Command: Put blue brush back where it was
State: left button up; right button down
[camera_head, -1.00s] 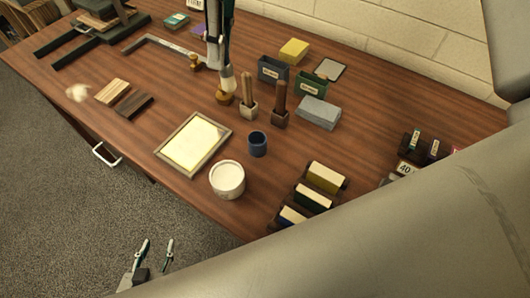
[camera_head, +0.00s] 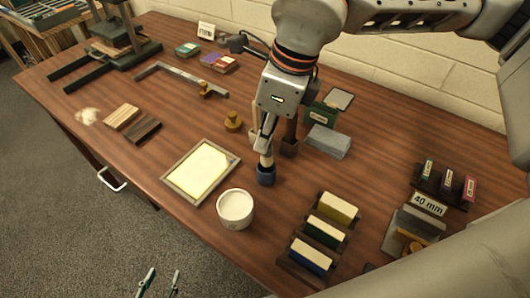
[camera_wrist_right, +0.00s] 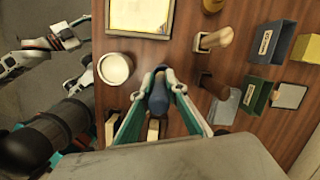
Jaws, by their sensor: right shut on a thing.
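My right gripper (camera_head: 267,150) is shut on the brush, over the dark blue cup (camera_head: 266,177). A pale part of the brush (camera_head: 266,159) shows between the fingers and the cup, at the cup's mouth. How deep it sits in the cup is hidden. In the right wrist view, a blue, rounded piece that looks like the blue brush's handle (camera_wrist_right: 158,96) stands between the fingers and hides most of what is below. My left gripper (camera_head: 164,275) is open and empty, low at the bottom edge, off the table.
A white pot (camera_head: 236,210) and a framed tray (camera_head: 165,181) stand left of the cup. A rack of coloured blocks (camera_head: 329,228) is to the right.

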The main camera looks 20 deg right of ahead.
aim_at(265, 156)
jog(key=shift+s+d+x, duration=0.1)
jog(key=shift+d+x, duration=0.05)
jog(key=shift+x, duration=0.75)
jog(key=shift+s+d+x, duration=0.15)
jog(key=shift+d+x, duration=0.05)
jog(key=shift+x, duration=0.7)
jog(key=shift+s+d+x, duration=0.1)
jog(key=shift+d+x, duration=0.05)
jog(key=shift+x, duration=0.7)
jog(key=shift+f, duration=0.2)
jog(key=shift+f, duration=0.2)
jog(key=c, duration=2)
grip_release()
jog(key=shift+c, duration=0.2)
jog(key=shift+r, duration=0.1)
jog(key=shift+r, duration=0.5)
jog(key=v, duration=1.1)
jog(key=shift+r, duration=0.15)
